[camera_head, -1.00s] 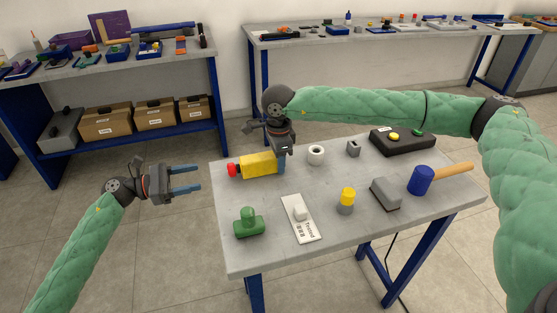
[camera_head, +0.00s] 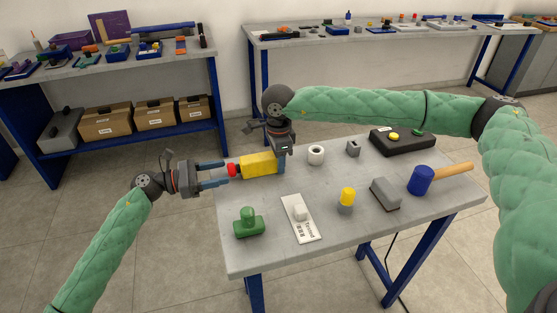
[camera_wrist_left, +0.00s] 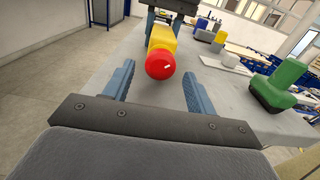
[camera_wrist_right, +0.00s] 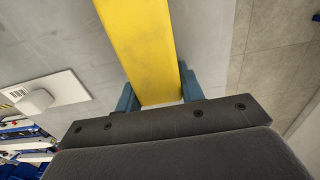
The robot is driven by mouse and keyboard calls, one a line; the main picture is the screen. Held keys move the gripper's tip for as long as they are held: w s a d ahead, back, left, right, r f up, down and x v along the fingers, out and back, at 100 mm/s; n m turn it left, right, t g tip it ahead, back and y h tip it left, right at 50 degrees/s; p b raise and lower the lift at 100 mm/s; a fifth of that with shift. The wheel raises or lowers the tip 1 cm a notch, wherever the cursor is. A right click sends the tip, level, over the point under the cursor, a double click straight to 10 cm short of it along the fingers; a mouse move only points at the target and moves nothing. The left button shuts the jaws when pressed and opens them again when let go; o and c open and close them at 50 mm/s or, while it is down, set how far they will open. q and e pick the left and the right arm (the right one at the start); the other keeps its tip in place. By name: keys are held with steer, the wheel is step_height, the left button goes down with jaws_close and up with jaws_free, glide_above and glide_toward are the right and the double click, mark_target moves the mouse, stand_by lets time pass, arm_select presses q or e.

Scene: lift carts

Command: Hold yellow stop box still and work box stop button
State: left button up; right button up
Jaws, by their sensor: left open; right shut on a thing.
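The yellow stop box (camera_head: 259,164) lies on the grey table near its left edge, with its red stop button (camera_head: 232,170) facing left. My right gripper (camera_head: 281,163) comes from above and is shut on the yellow box near its right end; the right wrist view shows the box (camera_wrist_right: 140,40) between its fingers (camera_wrist_right: 158,95). My left gripper (camera_head: 212,173) is open and level with the button, just left of it. In the left wrist view the red button (camera_wrist_left: 160,64) sits ahead, between and slightly beyond the open fingers (camera_wrist_left: 160,85), and looks untouched.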

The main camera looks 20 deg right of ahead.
arm_select(q)
steer(key=shift+d, duration=1.15)
steer(key=shift+c, duration=0.5)
steer(key=c, duration=0.8)
